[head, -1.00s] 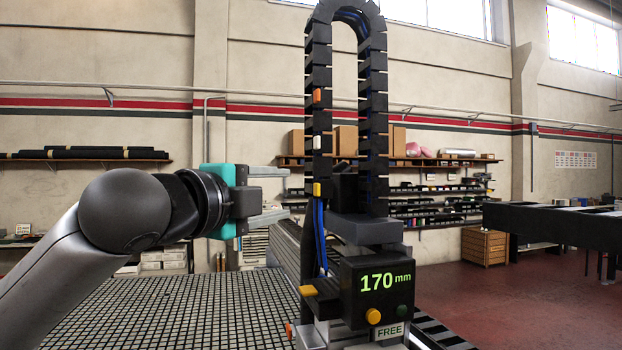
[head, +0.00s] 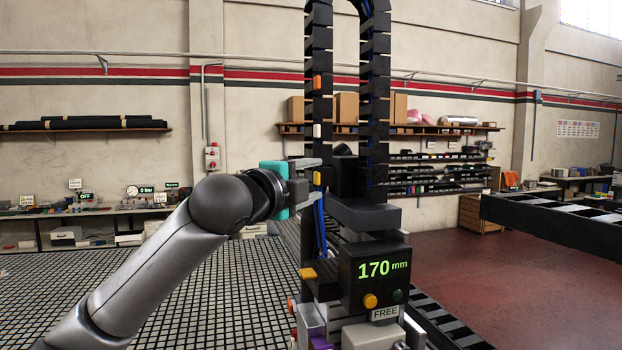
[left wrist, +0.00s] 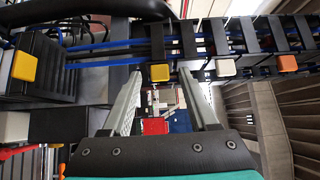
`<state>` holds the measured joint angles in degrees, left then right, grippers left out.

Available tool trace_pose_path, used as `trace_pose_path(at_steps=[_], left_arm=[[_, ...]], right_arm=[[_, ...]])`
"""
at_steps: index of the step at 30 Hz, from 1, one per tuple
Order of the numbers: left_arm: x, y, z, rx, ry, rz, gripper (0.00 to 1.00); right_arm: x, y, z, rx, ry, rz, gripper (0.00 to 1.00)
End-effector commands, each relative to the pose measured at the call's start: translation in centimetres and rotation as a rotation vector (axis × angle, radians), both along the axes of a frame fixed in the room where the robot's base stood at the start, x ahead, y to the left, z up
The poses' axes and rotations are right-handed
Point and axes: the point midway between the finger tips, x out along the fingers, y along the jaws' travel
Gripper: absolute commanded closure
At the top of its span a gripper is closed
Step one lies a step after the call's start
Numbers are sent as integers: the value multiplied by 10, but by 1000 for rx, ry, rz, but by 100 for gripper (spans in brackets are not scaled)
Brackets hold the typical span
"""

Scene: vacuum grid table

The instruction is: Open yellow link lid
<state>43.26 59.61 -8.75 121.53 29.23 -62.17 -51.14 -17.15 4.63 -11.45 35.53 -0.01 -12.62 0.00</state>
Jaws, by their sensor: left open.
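The yellow link lid (head: 317,178) is a small block on the left strand of the black upright cable chain (head: 319,45). It looks closed against its link. My left gripper (head: 312,186) is open and empty, its two grey fingers pointing at the chain, one above and one below the yellow lid. In the left wrist view the yellow lid (left wrist: 160,73) shows between the fingertips (left wrist: 160,78). I cannot tell whether the fingers touch it. My right gripper is out of view.
A white lid (head: 317,131) and an orange lid (head: 317,83) sit higher on the same strand. Blue cables (head: 320,226) hang just below. The grid table (head: 215,292) is bare at left.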

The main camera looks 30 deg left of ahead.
Motion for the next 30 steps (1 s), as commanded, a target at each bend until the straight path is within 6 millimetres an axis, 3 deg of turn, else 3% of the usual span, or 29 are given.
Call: trace_pose_path(at_steps=[2, 18, 30], left_arm=[[0, 0, 0, 0, 0, 0, 40], [0, 0, 0, -1, 1, 0, 100], [-1, -1, 0, -1, 1, 7, 100]], right_arm=[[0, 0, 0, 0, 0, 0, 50], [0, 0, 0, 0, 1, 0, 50], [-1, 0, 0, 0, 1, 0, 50]])
